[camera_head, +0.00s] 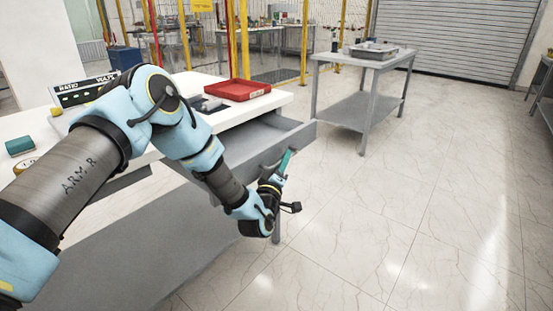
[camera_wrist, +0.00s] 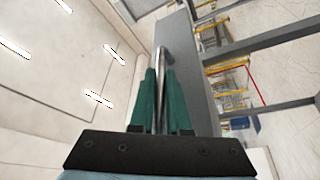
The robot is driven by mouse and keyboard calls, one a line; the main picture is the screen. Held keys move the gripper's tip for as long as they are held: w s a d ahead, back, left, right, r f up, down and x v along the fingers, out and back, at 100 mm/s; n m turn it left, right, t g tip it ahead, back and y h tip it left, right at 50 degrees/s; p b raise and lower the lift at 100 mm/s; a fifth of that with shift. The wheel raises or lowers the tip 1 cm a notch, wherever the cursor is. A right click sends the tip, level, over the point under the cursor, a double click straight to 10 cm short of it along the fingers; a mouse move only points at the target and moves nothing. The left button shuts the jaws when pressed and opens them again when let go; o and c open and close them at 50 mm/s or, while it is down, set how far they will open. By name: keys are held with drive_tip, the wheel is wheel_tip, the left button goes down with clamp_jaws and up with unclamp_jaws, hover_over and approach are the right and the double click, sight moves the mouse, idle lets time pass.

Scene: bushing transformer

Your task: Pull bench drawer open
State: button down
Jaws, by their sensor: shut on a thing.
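The grey bench drawer (camera_head: 248,138) stands pulled out from under the white bench top, and its inside shows in the head view. Its front panel (camera_head: 302,134) faces right, toward the open floor. My gripper (camera_head: 287,160) is at the outer face of that panel. In the wrist view, the two green fingers of my gripper (camera_wrist: 163,100) are shut around the metal bar handle (camera_wrist: 161,62). The grey drawer front (camera_wrist: 194,75) rises just beyond it. In the head view the handle is mostly hidden by my gripper.
A grey side table (camera_head: 364,60) with a metal tray (camera_head: 374,50) stands behind. The tiled floor (camera_head: 430,190) on the right is clear.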

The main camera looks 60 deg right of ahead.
idle(0.3)
drive_tip(key=c, duration=0.9)
unclamp_jaws()
drive_tip(key=shift+b+v, duration=1.15)
drive_tip(key=shift+v, duration=4.25)
drive_tip(key=shift+f, duration=0.1)
